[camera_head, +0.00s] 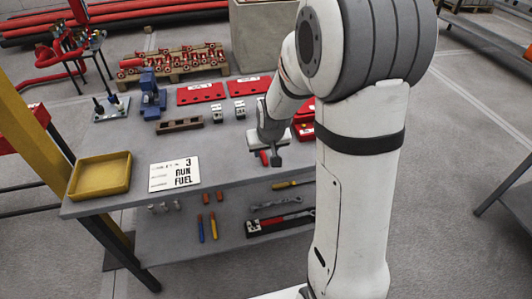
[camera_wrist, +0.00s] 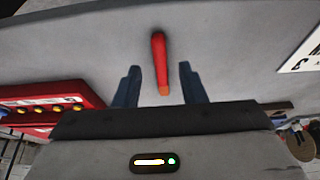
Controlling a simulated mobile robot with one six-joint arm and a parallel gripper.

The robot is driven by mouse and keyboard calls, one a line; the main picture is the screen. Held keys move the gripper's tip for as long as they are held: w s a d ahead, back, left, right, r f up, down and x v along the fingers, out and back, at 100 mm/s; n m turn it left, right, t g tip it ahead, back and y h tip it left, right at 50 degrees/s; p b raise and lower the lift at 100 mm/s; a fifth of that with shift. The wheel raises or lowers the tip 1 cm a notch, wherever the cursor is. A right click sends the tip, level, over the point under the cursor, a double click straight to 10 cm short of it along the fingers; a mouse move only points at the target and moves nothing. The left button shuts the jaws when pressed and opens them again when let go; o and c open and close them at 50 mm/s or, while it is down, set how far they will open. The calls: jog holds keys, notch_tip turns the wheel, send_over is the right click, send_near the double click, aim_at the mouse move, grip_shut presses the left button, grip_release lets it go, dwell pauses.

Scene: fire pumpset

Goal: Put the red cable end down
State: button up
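The red cable end (camera_wrist: 160,60) shows in the wrist view as a short red rod with an orange tip, against the grey table top. It lies between the two fingers of my gripper (camera_wrist: 160,68), with a clear gap on each side. The fingers are apart and do not touch it. In the head view my gripper (camera_head: 276,158) is low over the right part of the table, and the red cable end (camera_head: 263,158) shows just left of it. I cannot tell whether the cable end's whole length rests on the table.
The grey table (camera_head: 225,150) holds a yellow tray (camera_head: 100,175), a white sign (camera_head: 174,174), a blue vise (camera_head: 151,95), red plates (camera_head: 201,93) and a brown block (camera_head: 179,125). A red case (camera_wrist: 45,108) is near my gripper. A lower shelf (camera_head: 180,240) holds tools.

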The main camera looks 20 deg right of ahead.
jog(key=v, duration=0.8)
jog(key=s+r+g, duration=0.1)
jog(key=s+r, duration=0.1)
jog(key=s, duration=0.7)
jog(key=s+r+g, duration=0.1)
jog(key=s+r, duration=0.2)
jog(key=s, duration=0.7)
jog(key=shift+s+a+r, duration=0.15)
jog(key=shift+s+a, duration=0.1)
jog(key=shift+a, duration=0.05)
